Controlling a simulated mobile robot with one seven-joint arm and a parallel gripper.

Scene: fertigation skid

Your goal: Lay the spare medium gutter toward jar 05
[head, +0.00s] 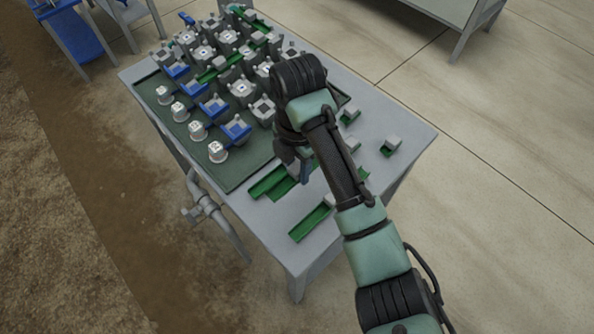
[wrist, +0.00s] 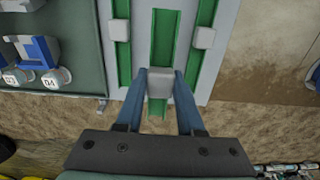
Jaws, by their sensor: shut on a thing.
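My gripper (wrist: 160,88) is shut on the pale grey block of a green gutter (wrist: 163,45), with one blue finger on each side. I take this for the spare medium gutter; it lies lengthwise between two other green gutters, one on the left (wrist: 123,60) and one on the right (wrist: 190,65). Whether it touches the table is unclear. In the head view my gripper (head: 299,172) is over the near part of the table, partly hidden by my arm. White-capped jars (head: 218,152) stand in a row along the mat's left edge; their numbers are too small to read surely.
The grey table (head: 410,125) carries a dark green mat (head: 235,178) crowded with grey and blue blocks. Another gutter (head: 311,222) lies by the near edge; short green pieces with grey blocks (head: 391,145) lie at right. A pipe (head: 205,205) runs beside the table's left side.

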